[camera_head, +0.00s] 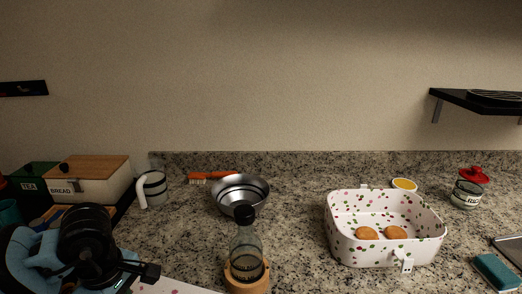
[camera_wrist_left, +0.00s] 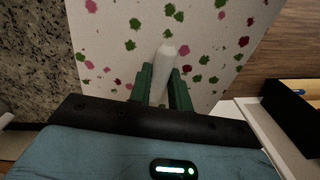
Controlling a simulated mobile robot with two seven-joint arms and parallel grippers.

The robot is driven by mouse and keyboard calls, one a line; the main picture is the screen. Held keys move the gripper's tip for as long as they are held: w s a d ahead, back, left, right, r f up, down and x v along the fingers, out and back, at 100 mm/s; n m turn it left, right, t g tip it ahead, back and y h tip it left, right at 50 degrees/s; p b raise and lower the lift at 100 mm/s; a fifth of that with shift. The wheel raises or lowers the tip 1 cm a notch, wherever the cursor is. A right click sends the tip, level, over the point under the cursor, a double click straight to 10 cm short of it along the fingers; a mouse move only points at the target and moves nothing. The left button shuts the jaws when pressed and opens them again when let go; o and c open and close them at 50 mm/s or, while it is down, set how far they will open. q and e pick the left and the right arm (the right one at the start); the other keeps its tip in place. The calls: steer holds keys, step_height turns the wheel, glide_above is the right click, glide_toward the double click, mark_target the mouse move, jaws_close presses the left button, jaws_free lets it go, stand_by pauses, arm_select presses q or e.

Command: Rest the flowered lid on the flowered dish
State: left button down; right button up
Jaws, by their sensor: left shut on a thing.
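The flowered dish (camera_head: 340,246) is a white, open, rectangular dish with pink and green flowers, standing on the granite counter at right in the head view. Two round brown items (camera_head: 381,232) lie in it. The flowered lid (camera_wrist_left: 125,40) fills much of the left wrist view, white with pink and green flowers. Only a strip of the lid (camera_head: 178,288) shows at the bottom edge of the head view. My left gripper (camera_head: 150,272) is at lower left, well left of the dish. In the left wrist view its green fingers (camera_wrist_left: 165,80) are shut on the lid's pale handle. My right gripper is not in view.
A glass bottle with a black top (camera_head: 247,255) and a metal bowl (camera_head: 238,202) stand between lid and dish. A red-lidded jar (camera_head: 467,194) and sponge (camera_head: 494,272) are right of the dish.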

arm_select(q)
steer(key=m, duration=0.4)
steer(key=shift+s+d+f, duration=0.15)
steer(key=shift+f, duration=0.1)
steer(key=m, duration=0.3)
steer(key=shift+s+d+f+m, duration=0.15)
steer(key=shift+f+m, duration=0.15)
steer(key=shift+m, duration=0.1)
steer(key=m, duration=0.6)
steer(key=shift+s+d+f, duration=0.25)
steer(key=shift+s+f, duration=0.05)
steer(key=shift+f, duration=0.1)
